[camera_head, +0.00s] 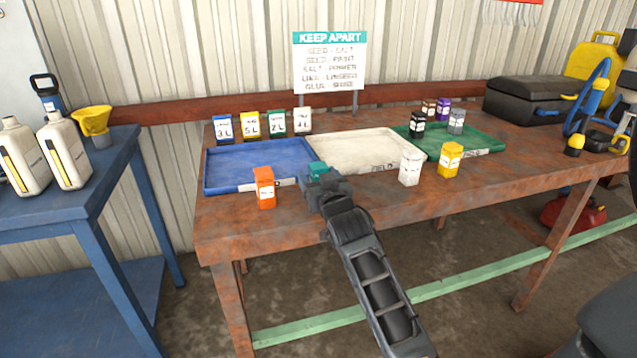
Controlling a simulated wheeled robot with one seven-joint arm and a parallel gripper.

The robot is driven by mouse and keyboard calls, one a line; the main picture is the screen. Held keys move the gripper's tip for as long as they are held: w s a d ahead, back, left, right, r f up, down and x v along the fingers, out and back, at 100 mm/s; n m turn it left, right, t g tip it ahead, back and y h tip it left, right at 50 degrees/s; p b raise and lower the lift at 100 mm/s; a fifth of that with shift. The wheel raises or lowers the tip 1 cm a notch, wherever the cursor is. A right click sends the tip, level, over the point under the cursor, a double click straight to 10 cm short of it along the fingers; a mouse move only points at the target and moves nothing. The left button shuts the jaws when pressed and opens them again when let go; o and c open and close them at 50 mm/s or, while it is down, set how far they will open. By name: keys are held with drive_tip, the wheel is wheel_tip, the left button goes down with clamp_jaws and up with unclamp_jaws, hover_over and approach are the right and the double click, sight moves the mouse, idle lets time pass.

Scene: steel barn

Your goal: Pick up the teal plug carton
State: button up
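The teal plug carton (317,168) is on or just above the rust-brown table, near the seam between the blue and white trays. Only its upper part shows; my gripper hides the rest. My gripper (322,181) is right at the carton, on its near side, reaching in from the front edge of the table. The fingers are not clearly visible, so I cannot tell whether they are open or closed on it. I also cannot tell whether the carton touches the table.
An orange carton (264,188) stands close left of my gripper. A white carton (411,167) and a yellow carton (450,159) stand to the right. Behind lie blue (225,184), white (372,135) and green (485,138) trays. A keep-apart sign (330,62) stands at the back.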

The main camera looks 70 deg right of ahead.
drive_tip(key=c, duration=1)
